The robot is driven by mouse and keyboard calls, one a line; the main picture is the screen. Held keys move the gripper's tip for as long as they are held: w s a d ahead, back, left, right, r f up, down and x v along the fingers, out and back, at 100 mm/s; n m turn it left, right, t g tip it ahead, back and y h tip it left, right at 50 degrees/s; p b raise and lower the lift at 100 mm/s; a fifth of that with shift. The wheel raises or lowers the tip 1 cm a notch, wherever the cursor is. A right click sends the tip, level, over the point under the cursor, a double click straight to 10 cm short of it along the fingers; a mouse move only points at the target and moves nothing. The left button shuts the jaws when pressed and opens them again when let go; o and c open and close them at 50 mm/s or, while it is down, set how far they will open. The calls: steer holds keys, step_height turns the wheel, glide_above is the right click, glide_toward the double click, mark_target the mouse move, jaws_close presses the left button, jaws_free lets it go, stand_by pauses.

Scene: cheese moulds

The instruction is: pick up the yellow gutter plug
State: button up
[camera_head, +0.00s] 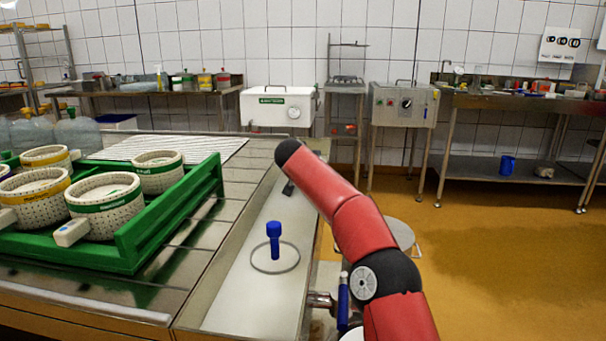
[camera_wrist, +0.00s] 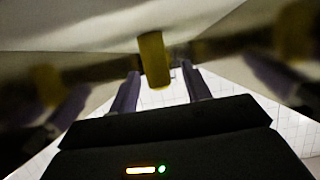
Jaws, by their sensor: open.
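The yellow gutter plug (camera_wrist: 154,60) shows in the wrist view as a short yellow cylinder. It stands out between the tips of my gripper (camera_wrist: 160,72), whose two fingers are apart, one on each side of it. I see a gap on both sides, though contact is hard to judge in the dark, blurred picture. Blurred yellow shapes at the sides look like reflections in shiny metal. In the head view I cannot make out the yellow plug; my red arm reaches over the gutter (camera_head: 235,305) and its far end is mostly hidden.
A blue plug (camera_head: 274,240) stands in the gutter inside a thin ring. A green tray (camera_head: 135,240) with several white perforated moulds sits on the metal table (camera_head: 205,235) at left. A blue-handled valve (camera_head: 343,300) is beside the gutter's near end. Orange floor lies right.

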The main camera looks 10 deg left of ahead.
steer(key=shift+w+f, duration=0.1)
steer(key=shift+w, duration=0.05)
jaws_close()
stand_by(0.4)
